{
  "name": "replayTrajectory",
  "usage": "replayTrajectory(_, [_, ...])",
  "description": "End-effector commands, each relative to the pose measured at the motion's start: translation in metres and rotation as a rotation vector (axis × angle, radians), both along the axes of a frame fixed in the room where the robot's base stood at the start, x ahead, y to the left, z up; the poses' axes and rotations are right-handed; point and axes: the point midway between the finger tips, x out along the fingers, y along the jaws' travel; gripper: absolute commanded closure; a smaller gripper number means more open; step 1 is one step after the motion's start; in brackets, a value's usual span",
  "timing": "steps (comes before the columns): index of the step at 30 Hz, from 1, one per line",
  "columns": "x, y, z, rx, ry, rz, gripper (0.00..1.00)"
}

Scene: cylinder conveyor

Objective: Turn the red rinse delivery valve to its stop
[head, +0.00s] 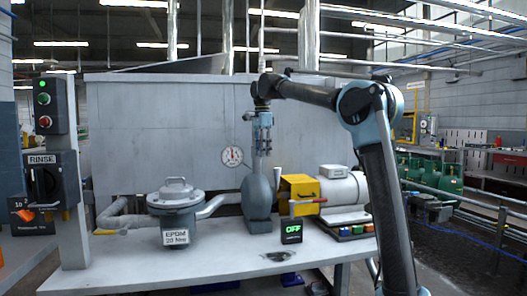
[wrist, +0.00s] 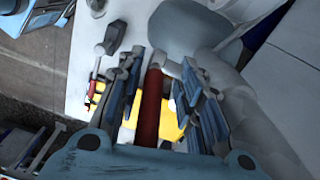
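A red handle (wrist: 152,105) runs lengthwise between the two fingers of my gripper (wrist: 160,72) in the wrist view. The fingers stand apart, with gaps on both sides of the handle. I cannot tell how far it lies below them. In the head view my gripper (head: 262,148) points down just above the grey pump body (head: 258,200).
A grey lidded filter (head: 176,200) and pipes fill the left. A white motor (head: 343,188) is right of the guard. The RINSE switch (head: 46,183) is far left.

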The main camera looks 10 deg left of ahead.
Motion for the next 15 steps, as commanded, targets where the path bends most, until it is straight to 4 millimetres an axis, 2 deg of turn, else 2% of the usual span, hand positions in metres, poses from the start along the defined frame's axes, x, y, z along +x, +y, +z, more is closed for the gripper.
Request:
replayTrajectory(10, [-0.008,0.004,0.011,0.005,-0.012,0.003,0.66])
replayTrajectory(15, [-0.007,0.004,0.031,0.006,-0.012,0.003,0.66])
